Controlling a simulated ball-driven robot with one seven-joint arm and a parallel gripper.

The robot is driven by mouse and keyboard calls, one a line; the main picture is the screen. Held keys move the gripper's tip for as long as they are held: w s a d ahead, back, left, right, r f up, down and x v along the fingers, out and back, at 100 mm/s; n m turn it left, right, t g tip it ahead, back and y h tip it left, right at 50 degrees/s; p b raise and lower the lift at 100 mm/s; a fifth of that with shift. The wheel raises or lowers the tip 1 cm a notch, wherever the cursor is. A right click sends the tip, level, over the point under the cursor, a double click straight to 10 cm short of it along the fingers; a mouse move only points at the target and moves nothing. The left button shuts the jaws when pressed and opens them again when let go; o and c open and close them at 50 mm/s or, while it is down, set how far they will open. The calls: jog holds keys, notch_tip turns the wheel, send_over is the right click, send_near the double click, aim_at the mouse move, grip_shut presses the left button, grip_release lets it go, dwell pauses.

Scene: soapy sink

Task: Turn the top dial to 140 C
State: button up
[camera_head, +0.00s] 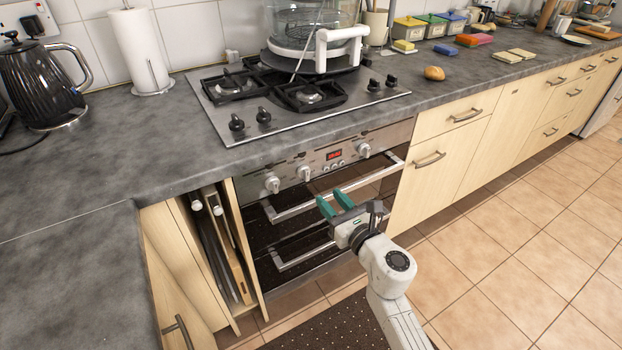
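The oven's front panel (335,158) carries white round dials: a left dial (272,184), a middle dial (304,173) and a right dial (364,150). A small red lit display (334,155) sits between the middle and right dials. The dial markings are too small to read, and I cannot tell which one is the top dial. My gripper (334,203), with two teal fingers, is in front of the oven, below the panel and apart from the dials. Its fingers are spread with a gap, and nothing shows between them.
Two oven door handles (335,190) stick out below the panel. A hob (290,100) with black knobs lies above, bearing a large glass-sided appliance (318,25). At left, a narrow pull-out cabinet (240,235) stands open with boards inside. Tiled floor (480,255) at right is clear.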

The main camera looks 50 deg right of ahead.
aim_at(308, 173)
jog(key=x, duration=1)
grip_shut()
